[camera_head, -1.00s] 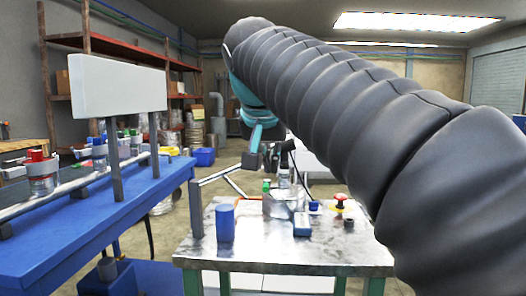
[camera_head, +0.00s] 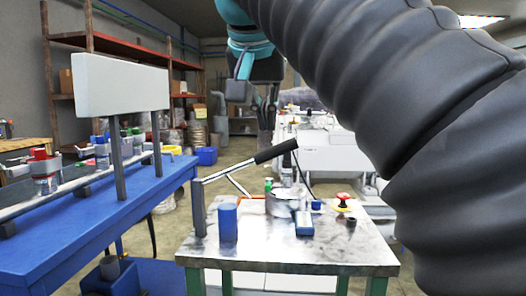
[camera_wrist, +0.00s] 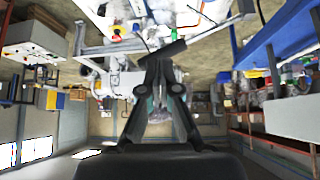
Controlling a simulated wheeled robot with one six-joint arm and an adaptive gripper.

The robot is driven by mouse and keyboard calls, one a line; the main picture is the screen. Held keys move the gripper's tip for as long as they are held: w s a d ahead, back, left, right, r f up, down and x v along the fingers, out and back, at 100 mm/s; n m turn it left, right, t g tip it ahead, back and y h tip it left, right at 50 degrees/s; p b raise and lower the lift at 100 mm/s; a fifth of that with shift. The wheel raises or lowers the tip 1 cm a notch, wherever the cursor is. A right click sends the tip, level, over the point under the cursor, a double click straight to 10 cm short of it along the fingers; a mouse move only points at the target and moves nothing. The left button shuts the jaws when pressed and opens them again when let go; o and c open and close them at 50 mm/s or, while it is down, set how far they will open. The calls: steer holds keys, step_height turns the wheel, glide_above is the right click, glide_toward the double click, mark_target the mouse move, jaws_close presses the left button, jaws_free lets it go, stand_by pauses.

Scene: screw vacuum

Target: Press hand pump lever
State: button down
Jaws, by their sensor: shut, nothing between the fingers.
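The hand pump lever (camera_head: 232,168) is a silver rod with a black grip (camera_head: 277,151), hinged on a grey post (camera_head: 198,208) at the left of the metal table. It slopes up to the right. My gripper (camera_head: 266,122) is above and slightly left of the black grip, apart from it in the head view. In the wrist view my gripper (camera_wrist: 160,63) has its dark fingers together and empty. The black grip (camera_wrist: 164,53) shows just beyond the fingertips there; the exact gap cannot be told.
The metal table (camera_head: 270,250) holds a blue cylinder (camera_head: 228,223), a blue-and-white device (camera_head: 304,223), small bottles and a red knob (camera_head: 343,196). A blue bench (camera_head: 80,225) with a white panel (camera_head: 120,86) stands at left. Air above the grip is mostly clear.

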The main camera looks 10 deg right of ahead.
steer(key=shift+s+a+r, duration=0.1)
steer(key=shift+s+r, duration=0.15)
steer(key=shift+r, duration=0.1)
steer(key=s+d+f+n+y, duration=0.1)
steer(key=s+f, duration=0.3)
steer(key=f, duration=1)
steer(key=s+d+f+n+y, duration=0.1)
steer(key=s+f, duration=0.3)
steer(key=f, duration=1)
steer(key=s+d+f+n+g+y, duration=0.1)
steer(key=s+f, duration=0.4)
steer(key=f, duration=0.8)
steer(key=shift+d+f+n, duration=0.4)
steer(key=shift+d+n, duration=0.35)
steer(key=shift+n, duration=0.15)
